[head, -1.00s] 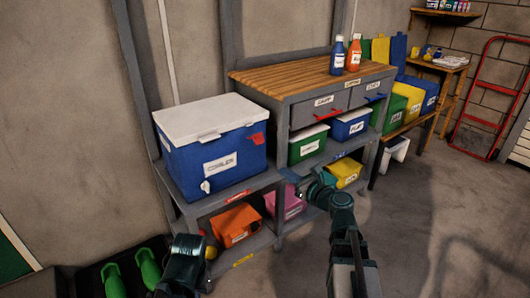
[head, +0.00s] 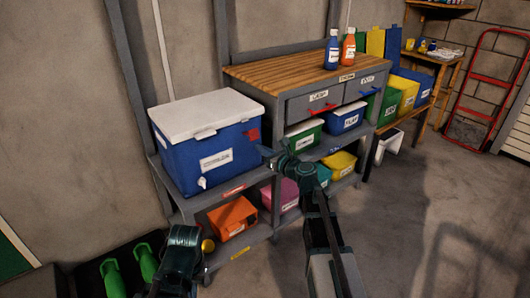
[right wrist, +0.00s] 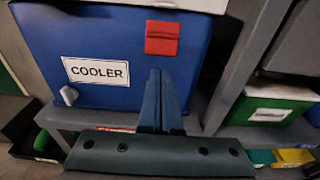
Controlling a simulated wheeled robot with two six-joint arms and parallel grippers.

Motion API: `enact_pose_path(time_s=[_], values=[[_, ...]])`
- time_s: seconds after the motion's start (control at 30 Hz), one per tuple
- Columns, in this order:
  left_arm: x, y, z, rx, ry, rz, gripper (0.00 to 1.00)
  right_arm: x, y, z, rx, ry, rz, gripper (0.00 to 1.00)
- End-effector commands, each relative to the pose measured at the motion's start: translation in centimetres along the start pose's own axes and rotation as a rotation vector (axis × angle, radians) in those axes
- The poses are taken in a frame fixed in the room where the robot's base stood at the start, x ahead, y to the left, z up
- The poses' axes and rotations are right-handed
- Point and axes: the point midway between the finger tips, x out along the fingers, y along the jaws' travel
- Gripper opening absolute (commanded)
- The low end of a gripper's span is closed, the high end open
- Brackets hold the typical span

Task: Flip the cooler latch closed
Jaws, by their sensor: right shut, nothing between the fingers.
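The blue cooler (head: 207,160) with a white lid (head: 207,114) stands on the grey shelf at the left. It fills the upper part of the right wrist view (right wrist: 110,45). Its red latch (head: 253,135) is on the front face near the right end, just under the lid; it also shows in the right wrist view (right wrist: 162,37). My right gripper (head: 266,153) is shut and empty, in front of the cooler's right end and below the latch. In the right wrist view its fingers (right wrist: 161,80) point up toward the latch, with a gap between. My left gripper is not clearly visible; my left arm shows at the bottom left.
A workbench (head: 290,72) with drawers stands right of the cooler, with two bottles on top. An orange bin (head: 233,218) and a pink bin (head: 283,196) sit on the lower shelf. A grey post rises close right of the cooler. The floor at right is clear.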

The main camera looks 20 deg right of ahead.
Motion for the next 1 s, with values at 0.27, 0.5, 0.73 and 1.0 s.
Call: enact_pose_path(time_s=[0.27,0.5,0.73,1.0], values=[[-0.8,-0.1,0.1,-0.002,-0.001,-0.001,0.0,0.2,0.0,0.9,0.0,0.0,0.0,0.0],[-0.8,-0.1,0.1,-0.002,-0.001,-0.001,0.0,0.2,0.0,0.8,0.0,0.0,0.0,0.0],[-1.7,-0.2,0.1,-0.003,-0.001,-0.001,0.0,0.2,0.0,1.3,0.001,0.018,0.002,0.0],[-2.4,-0.3,0.2,-0.004,-0.001,0.0,0.0,0.1,0.1,1.4,-0.001,0.049,0.004,0.0]])
